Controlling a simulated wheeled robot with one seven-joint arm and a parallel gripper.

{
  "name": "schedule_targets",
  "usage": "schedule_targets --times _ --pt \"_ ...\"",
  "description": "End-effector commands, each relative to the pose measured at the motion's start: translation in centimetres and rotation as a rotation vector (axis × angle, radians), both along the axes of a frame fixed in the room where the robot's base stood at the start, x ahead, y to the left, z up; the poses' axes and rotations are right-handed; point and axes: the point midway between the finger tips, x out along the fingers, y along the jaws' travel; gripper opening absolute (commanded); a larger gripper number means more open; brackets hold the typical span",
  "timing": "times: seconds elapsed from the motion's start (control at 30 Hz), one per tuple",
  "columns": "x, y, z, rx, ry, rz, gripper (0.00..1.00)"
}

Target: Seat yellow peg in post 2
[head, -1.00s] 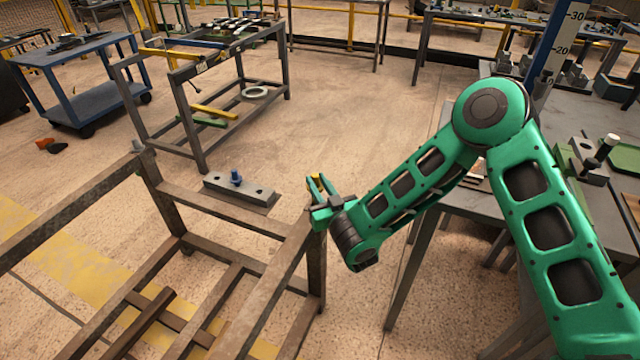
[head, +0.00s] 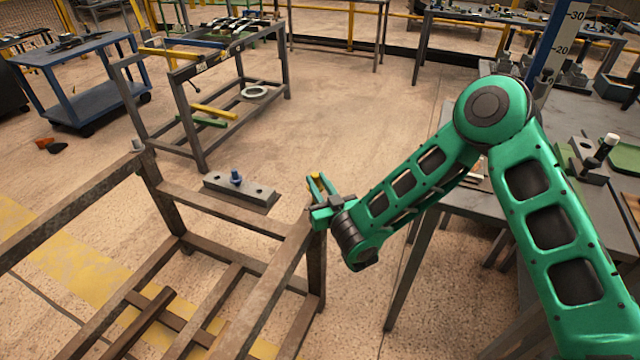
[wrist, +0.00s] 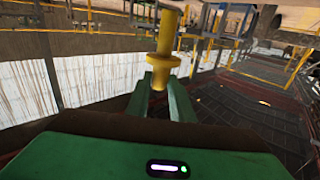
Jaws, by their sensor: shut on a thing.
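My gripper (head: 320,188) is shut on the yellow peg (head: 315,176), held near the right end of the dark frame's crossbar. The wrist view shows the yellow peg (wrist: 162,60) upright, with a wide collar just above the green fingers (wrist: 160,102). No number marks show, so I cannot tell which place is post 2.
The dark metal frame (head: 190,205) is open, with bars low down at the front left. A grey table (head: 455,165) stands to the right under my arm. A rack (head: 190,75) and a blue cart (head: 80,60) stand behind. The floor between rack and table is clear.

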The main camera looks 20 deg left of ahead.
Motion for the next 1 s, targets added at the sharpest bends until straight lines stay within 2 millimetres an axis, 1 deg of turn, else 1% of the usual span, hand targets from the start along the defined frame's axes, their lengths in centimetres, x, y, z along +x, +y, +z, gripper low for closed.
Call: schedule_targets --times 0.17,1.0 --pt "0.0 0.1 -0.1 0.002 -0.001 0.001 0.0" --pt "-0.1 0.1 -1.8 0.003 -0.002 0.001 0.0"
